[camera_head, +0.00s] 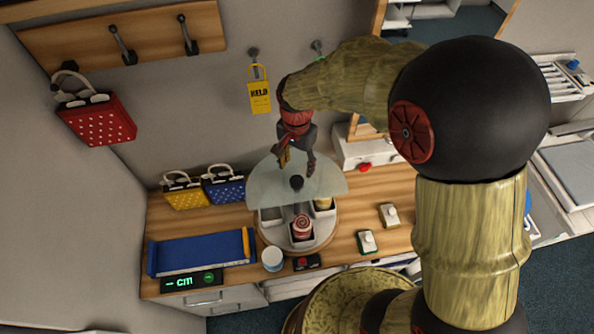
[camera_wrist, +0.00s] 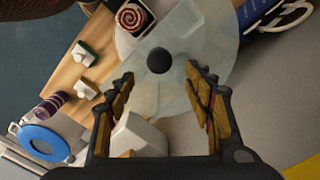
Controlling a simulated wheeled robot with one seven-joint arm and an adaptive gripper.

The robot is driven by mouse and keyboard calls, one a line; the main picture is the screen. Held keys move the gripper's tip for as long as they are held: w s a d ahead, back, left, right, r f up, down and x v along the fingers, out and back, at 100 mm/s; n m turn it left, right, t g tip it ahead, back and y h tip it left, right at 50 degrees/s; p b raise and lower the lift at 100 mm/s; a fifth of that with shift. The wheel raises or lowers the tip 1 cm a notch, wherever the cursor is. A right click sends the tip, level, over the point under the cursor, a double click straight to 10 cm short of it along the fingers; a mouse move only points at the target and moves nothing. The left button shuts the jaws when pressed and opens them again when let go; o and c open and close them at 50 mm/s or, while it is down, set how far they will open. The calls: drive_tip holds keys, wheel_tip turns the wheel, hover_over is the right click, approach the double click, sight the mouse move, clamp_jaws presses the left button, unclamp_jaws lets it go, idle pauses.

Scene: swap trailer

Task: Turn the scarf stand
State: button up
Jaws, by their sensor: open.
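The scarf stand (camera_head: 268,248) is a round carousel on the wooden counter. It has a clear glass top disc (camera_head: 326,185) with a dark round knob (camera_head: 296,182) at its centre. White compartments below hold a red-and-white rolled scarf (camera_head: 302,226) at the front and a yellow item (camera_head: 323,203) at the right. The far compartments are hidden. My gripper (camera_head: 297,164) is open and empty, pointing down over the disc. In the wrist view the knob (camera_wrist: 159,60) lies just beyond the gap between my fingertips (camera_wrist: 160,76), apart from both.
A blue tray (camera_head: 200,254), a white cup (camera_head: 272,259) and a small dark box (camera_head: 307,262) stand left and in front. Yellow and blue bags (camera_head: 223,188) stand behind left. Small switch blocks (camera_head: 367,242) and a white box (camera_head: 362,150) are right.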

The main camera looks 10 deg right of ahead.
sight(297, 180)
drive_tip(key=shift+s+m, duration=0.15)
drive_tip(key=shift+m, duration=0.15)
drive_tip(key=shift+f+p, duration=0.35)
drive_tip(key=shift+f, duration=3.5)
drive_tip(key=shift+c, duration=0.2)
clamp_jaws()
